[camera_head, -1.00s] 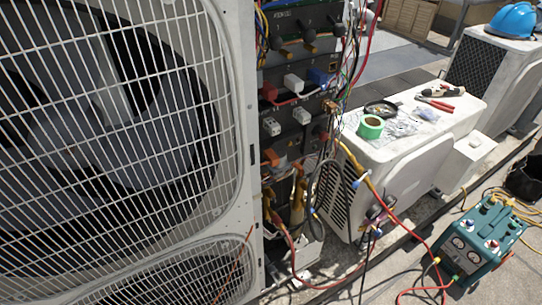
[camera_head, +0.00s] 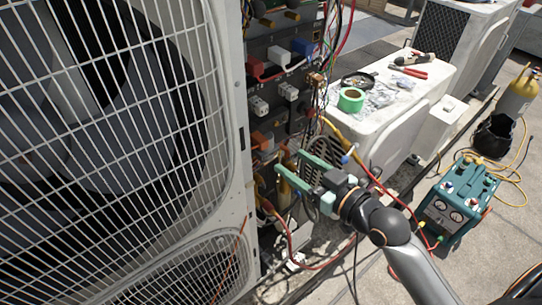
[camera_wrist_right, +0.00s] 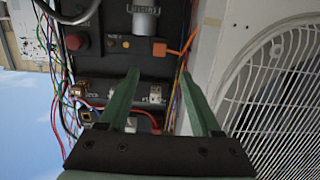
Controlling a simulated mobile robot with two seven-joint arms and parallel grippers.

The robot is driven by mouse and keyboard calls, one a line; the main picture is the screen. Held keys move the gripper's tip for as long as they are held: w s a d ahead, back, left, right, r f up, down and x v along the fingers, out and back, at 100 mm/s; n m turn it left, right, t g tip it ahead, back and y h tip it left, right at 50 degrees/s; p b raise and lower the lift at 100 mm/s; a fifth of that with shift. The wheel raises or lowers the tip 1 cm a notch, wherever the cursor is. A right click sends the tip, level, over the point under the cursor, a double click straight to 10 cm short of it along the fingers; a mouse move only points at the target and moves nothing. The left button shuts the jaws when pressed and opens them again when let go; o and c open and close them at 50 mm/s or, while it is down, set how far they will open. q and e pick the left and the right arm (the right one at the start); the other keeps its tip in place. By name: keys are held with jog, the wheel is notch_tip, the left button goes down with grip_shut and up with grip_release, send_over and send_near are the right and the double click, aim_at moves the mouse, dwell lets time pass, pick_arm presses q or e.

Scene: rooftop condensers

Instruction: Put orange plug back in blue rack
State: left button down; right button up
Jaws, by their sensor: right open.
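An orange plug-like block (camera_head: 262,140) sits low on the dark electrical panel, beside the big fan unit's edge. In the right wrist view an orange piece (camera_wrist_right: 187,40) with an orange lead shows near the grille, ahead of the fingers. A blue block (camera_head: 303,47), possibly the blue rack, is higher on the panel beside white and red connectors. My right gripper (camera_head: 291,162) is open, its green fingers pointing at the lower panel, right of and below the orange block. The wrist view shows nothing between the fingers (camera_wrist_right: 158,72). My left gripper is out of view.
The fan unit's white grille (camera_head: 130,130) borders the panel on the left. Loose coloured cables, including a red hose (camera_head: 318,267), hang around my right gripper. A white unit (camera_head: 420,100) holding green tape (camera_head: 351,100) and pliers stands right. A teal machine (camera_head: 458,205) stands on the ground.

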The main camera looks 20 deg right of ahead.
aim_at(265, 144)
jog(key=x, duration=1.2)
jog(key=shift+f, duration=0.1)
jog(key=shift+d, duration=0.1)
grip_shut()
dwell(0.6)
dwell(1.4)
